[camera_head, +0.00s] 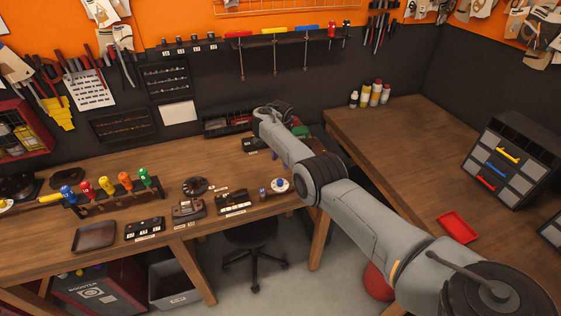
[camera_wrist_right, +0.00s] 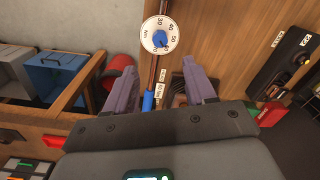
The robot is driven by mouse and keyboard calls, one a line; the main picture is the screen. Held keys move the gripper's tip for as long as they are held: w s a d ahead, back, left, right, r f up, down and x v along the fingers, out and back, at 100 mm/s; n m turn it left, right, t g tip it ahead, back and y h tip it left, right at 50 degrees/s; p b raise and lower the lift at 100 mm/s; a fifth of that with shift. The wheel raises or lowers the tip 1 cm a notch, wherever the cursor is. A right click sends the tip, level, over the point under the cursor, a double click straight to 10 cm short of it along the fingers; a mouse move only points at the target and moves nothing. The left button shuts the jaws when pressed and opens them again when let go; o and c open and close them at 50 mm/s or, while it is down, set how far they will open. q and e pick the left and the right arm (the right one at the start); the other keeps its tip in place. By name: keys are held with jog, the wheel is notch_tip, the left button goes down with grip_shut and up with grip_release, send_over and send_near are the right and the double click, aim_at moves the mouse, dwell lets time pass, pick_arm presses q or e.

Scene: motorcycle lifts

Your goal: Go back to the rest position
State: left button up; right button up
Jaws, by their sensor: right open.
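My right arm reaches in from the lower right in the head view, over the workbench (camera_head: 222,167). Its end, with the right gripper (camera_head: 283,108), is near the bench's back edge; the fingertips are hard to make out there. In the right wrist view the right gripper (camera_wrist_right: 158,75) is open, with two grey-purple fingers apart and nothing held between them. A thin rod with a blue part (camera_wrist_right: 148,102) shows beyond the gap, below a white dial (camera_wrist_right: 157,37) with a blue knob. I cannot tell how far it is from the fingers. My left gripper is not in view.
A rack of coloured-handled tools (camera_head: 108,193) and several small labelled holders stand on the bench. A second bench (camera_head: 395,145) at the right carries bottles, a drawer cabinet (camera_head: 510,160) and a red tray (camera_head: 457,226). A stool (camera_head: 252,240) stands below.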

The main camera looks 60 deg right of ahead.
jog(key=shift+f, duration=0.15)
jog(key=f+n+h, duration=0.1)
jog(key=f, duration=0.1)
jog(key=a+f+n+h, duration=0.1)
jog(key=f+n, duration=0.1)
jog(key=a+f+n, duration=0.1)
jog(key=f+n, duration=0.1)
jog(key=shift+w+a+f+h, duration=0.2)
jog(key=shift+w+a+h, duration=0.05)
jog(key=shift+w+h, duration=0.15)
jog(key=s+a+f+n+t, duration=0.1)
jog(key=s+a+f+n, duration=0.2)
jog(key=a+f+n, duration=0.5)
jog(key=s+a+n+t+y, duration=0.1)
jog(key=s+a+n, duration=0.2)
jog(key=s+a, duration=0.6)
jog(key=s+a+n+t, duration=0.1)
jog(key=s+a+n, duration=0.4)
jog(key=a, duration=0.9)
jog(key=s+a+r+n+y, duration=0.2)
jog(key=s+a+r, duration=0.4)
jog(key=s+a, duration=0.45)
notch_tip(320, 180, up, 14)
jog(key=d+p, duration=0.1)
jog(key=p, duration=1.3)
jog(key=shift+s+d+p, duration=0.3)
jog(key=shift+s+d, duration=0.05)
